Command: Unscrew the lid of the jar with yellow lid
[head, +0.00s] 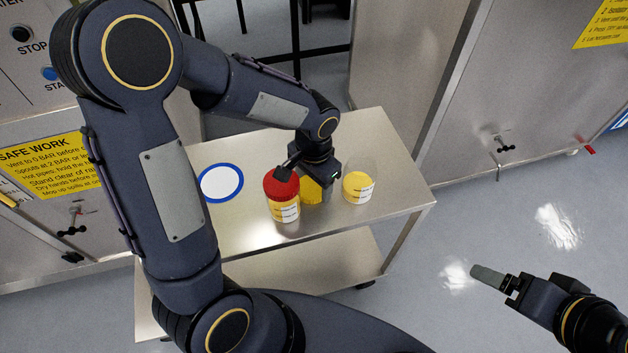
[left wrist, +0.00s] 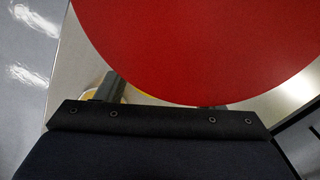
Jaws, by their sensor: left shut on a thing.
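The jar with a red lid (head: 282,185) is upright at the front middle of the steel cart. Its lid also fills the upper part of the left wrist view (left wrist: 200,45). Another jar with a yellow lid (head: 358,184) stands apart further right, upright and untouched. My right gripper (head: 487,276) is empty over the floor, right of the cart.
A white disc with a blue rim (head: 221,182) lies on the left of the cart top (head: 385,150). Steel cabinets (head: 500,90) stand behind and to the right, with a small valve handle (head: 503,146). The floor at right is clear.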

